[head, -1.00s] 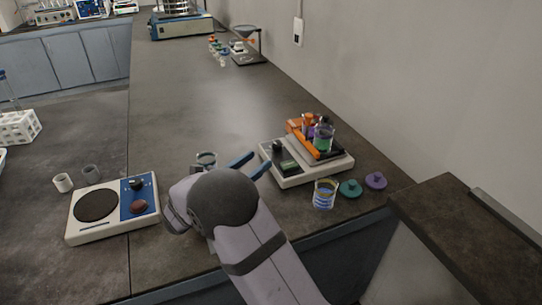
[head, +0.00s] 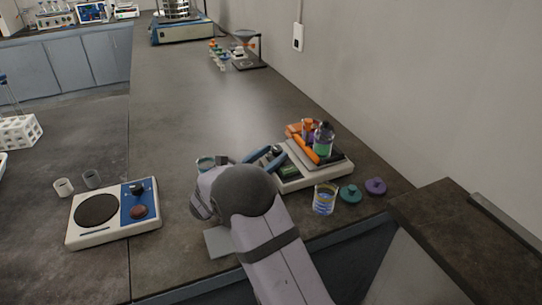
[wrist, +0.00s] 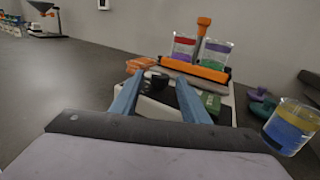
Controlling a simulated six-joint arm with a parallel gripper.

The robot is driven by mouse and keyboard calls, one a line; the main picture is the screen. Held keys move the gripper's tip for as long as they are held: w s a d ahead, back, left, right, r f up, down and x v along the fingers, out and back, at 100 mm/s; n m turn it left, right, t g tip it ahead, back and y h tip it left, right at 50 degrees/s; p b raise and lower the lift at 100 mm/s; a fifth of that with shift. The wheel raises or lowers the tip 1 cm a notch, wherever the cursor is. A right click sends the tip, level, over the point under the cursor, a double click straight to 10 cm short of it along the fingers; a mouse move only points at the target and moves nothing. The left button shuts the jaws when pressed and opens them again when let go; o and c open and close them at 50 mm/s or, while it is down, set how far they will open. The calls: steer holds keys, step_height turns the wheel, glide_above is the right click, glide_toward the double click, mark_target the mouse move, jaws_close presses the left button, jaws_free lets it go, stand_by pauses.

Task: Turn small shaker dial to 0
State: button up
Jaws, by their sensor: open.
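The small shaker (head: 325,174) is a pale, low box on the right of the bench, carrying a platform with an orange bar and bottles. Its black dial (wrist: 156,80) shows in the wrist view near the left front of the box, beside a green display (wrist: 209,101). My gripper (head: 268,157) is open, its two blue fingers reaching over the shaker's left end. In the wrist view the dial appears between the fingertips; I cannot tell whether they touch it. The dial's setting is not readable, and my gripper partly hides it in the head view.
A beaker with blue and yellow bands (head: 325,198), a teal cap (head: 350,194) and a purple cap (head: 376,187) stand in front of the shaker. A hot plate (head: 113,213) is at left.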

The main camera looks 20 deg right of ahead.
steer(key=shift+c, duration=0.5)
steer(key=c, duration=0.9)
steer(key=shift+t, duration=0.3)
steer(key=shift+s+n+t+y, duration=0.15)
steer(key=shift+n+t+y, duration=0.25)
steer(key=shift+n+t, duration=0.15)
